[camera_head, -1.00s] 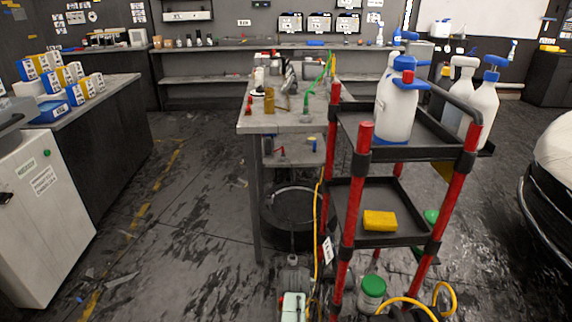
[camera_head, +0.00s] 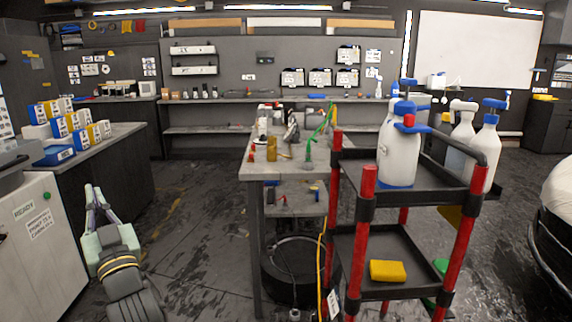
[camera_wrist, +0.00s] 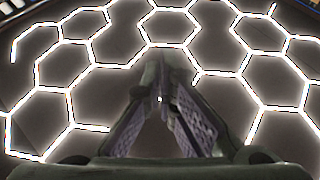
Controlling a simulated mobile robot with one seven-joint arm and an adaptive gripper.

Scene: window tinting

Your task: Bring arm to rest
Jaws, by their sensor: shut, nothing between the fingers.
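My gripper (camera_head: 91,190) shows in the head view at the lower left, raised with its fingers pointing up. It stands in open air in front of the white printer cabinet (camera_head: 35,245) and the dark counter, and holds nothing. In the wrist view my gripper (camera_wrist: 159,66) has its fingers meeting at the tips, shut and empty. Behind them are only glowing hexagon ceiling lights (camera_wrist: 168,27).
A red-posted cart (camera_head: 367,200) with spray bottles (camera_head: 400,145) and a yellow sponge (camera_head: 387,271) stands at the right. A cluttered workbench (camera_head: 280,172) is at the centre. Boxes (camera_head: 75,128) line the left counter. Floor (camera_head: 195,240) is clear between counter and workbench.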

